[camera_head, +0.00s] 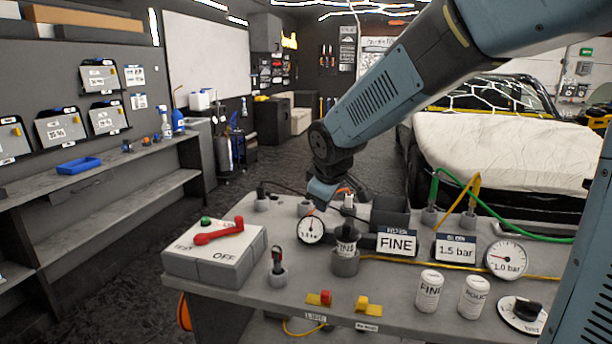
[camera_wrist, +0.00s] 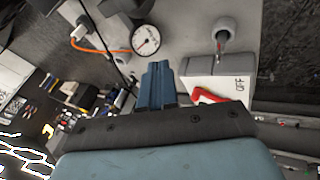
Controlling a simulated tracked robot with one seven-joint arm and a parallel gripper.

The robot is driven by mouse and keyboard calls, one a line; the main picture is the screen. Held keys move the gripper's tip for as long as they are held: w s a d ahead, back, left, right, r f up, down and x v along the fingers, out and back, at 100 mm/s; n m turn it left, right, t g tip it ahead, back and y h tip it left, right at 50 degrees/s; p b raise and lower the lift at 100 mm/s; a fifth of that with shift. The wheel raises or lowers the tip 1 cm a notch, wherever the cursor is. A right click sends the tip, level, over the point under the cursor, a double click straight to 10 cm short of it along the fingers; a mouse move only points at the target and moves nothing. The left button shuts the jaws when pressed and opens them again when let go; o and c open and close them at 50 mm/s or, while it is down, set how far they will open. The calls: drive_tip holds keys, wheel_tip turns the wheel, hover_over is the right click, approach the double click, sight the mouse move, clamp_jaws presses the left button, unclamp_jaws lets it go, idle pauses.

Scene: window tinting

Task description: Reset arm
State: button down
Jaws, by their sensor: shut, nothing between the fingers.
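My arm reaches in from the upper right of the head view and bends down at a dark joint. My gripper (camera_head: 322,192) hangs above the back of the grey workbench (camera_head: 300,290), behind the small round gauge (camera_head: 311,230). In the wrist view my gripper (camera_wrist: 158,72) shows as two blue fingers side by side, shut and empty. The gauge (camera_wrist: 146,39) lies beyond the fingertips there, apart from them. The switch box (camera_head: 214,248) with a red lever and the word OFF stands on the bench's left; it also shows in the wrist view (camera_wrist: 228,66).
The bench holds a FINE sign (camera_head: 397,243), a 1.5 bar sign (camera_head: 455,247), a larger gauge (camera_head: 506,259), white canisters (camera_head: 429,291) and a black knob (camera_head: 527,310). Green and yellow hoses run at the right. A covered car (camera_head: 500,150) stands behind. Floor is open at left.

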drive_tip(key=s+d+r+m, duration=0.2)
drive_tip(key=s+d+m, duration=0.4)
drive_tip(key=s+d, duration=0.4)
drive_tip(key=s+d+r+m+h, duration=0.1)
drive_tip(key=s+d+r+m, duration=0.2)
drive_tip(key=s+d+m, duration=0.3)
drive_tip(key=s+d, duration=0.4)
drive_tip(key=s, duration=0.2)
drive_tip(key=shift+s+r+g, duration=0.15)
drive_tip(key=shift+s+g, duration=0.15)
drive_tip(key=shift+s, duration=0.1)
drive_tip(key=shift+a, duration=0.1)
